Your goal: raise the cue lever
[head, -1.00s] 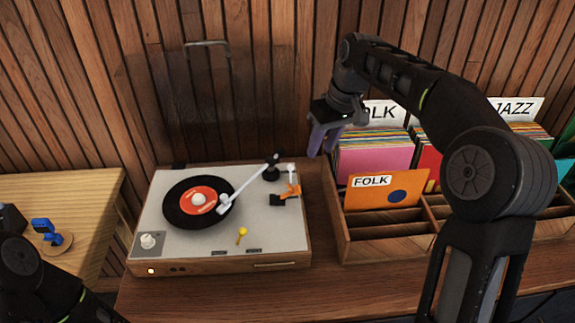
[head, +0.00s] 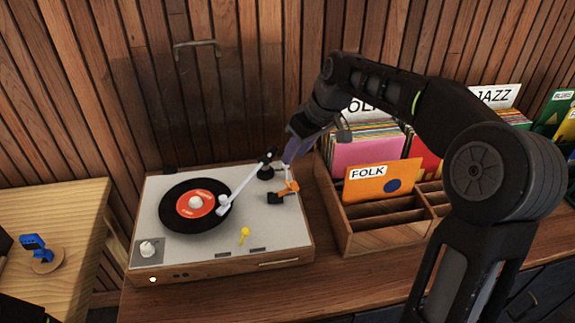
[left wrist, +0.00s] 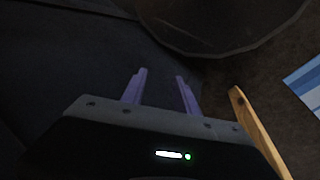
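The turntable (head: 163,210) stands on the wooden counter with a black record (head: 173,213) with an orange label on it. The white tonearm (head: 243,183) reaches from its pivot, with its head at the record's right edge; I cannot tell whether it touches. A small orange lever (head: 291,187), which looks like the cue lever, sits on a black block right of the pivot. My right gripper (head: 287,160) points down just above and behind this lever, its purple fingers overlapping in view; contact and opening are unclear. My left gripper (left wrist: 161,88) is open and empty in the left wrist view.
A wooden record crate (head: 372,243) with sleeves is close on the right, under my right arm. A wooden table (head: 60,205) with a blue item (head: 34,243) on a round stand is at left.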

